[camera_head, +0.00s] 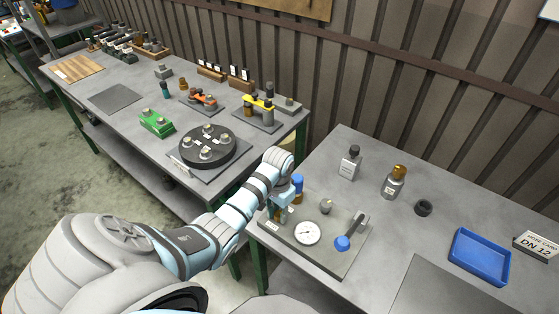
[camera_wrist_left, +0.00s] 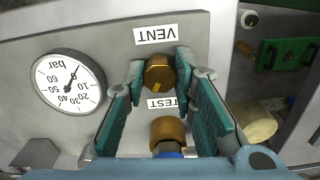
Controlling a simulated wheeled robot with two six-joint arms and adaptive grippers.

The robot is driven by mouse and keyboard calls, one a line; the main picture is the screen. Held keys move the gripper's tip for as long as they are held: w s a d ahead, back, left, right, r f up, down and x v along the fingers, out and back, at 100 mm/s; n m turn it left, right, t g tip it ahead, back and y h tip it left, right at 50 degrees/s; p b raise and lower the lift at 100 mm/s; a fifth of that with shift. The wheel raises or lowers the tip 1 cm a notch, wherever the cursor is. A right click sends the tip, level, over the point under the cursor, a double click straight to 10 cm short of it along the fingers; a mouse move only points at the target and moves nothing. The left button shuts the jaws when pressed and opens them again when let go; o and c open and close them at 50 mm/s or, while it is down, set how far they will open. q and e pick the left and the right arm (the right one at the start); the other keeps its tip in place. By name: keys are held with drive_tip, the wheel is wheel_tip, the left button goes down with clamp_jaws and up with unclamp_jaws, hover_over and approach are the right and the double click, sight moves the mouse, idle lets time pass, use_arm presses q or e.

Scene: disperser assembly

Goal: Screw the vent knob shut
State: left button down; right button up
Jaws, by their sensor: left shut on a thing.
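The brass vent knob (camera_wrist_left: 158,76) sits beside the VENT label (camera_wrist_left: 156,34) on a grey panel in the left wrist view. My left gripper (camera_wrist_left: 160,70) has its teal fingers on both sides of the knob and is shut on it. In the head view my left gripper (camera_head: 281,211) is at the left side of the grey panel (camera_head: 330,262), and the knob is mostly hidden there. A white pressure gauge (camera_wrist_left: 69,84) is on the panel; it also shows in the head view (camera_head: 307,232). My right gripper is not in view.
A brass fitting (camera_wrist_left: 168,130) with a blue part is close by at the TEST label. A blue-ended lever (camera_head: 342,243) is on the panel's right.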

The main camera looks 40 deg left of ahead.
sight(279, 213)
use_arm(q)
drive_tip(key=shift+w+r, duration=0.15)
drive_tip(key=shift+w, duration=0.05)
drive_tip(key=shift+a, duration=0.1)
drive_tip(key=c, duration=1.5)
unclamp_jaws()
drive_tip(key=shift+c, duration=0.2)
drive_tip(key=shift+o, duration=1.1)
wheel_tip(279, 213, up, 7)
drive_tip(key=shift+r, duration=0.2)
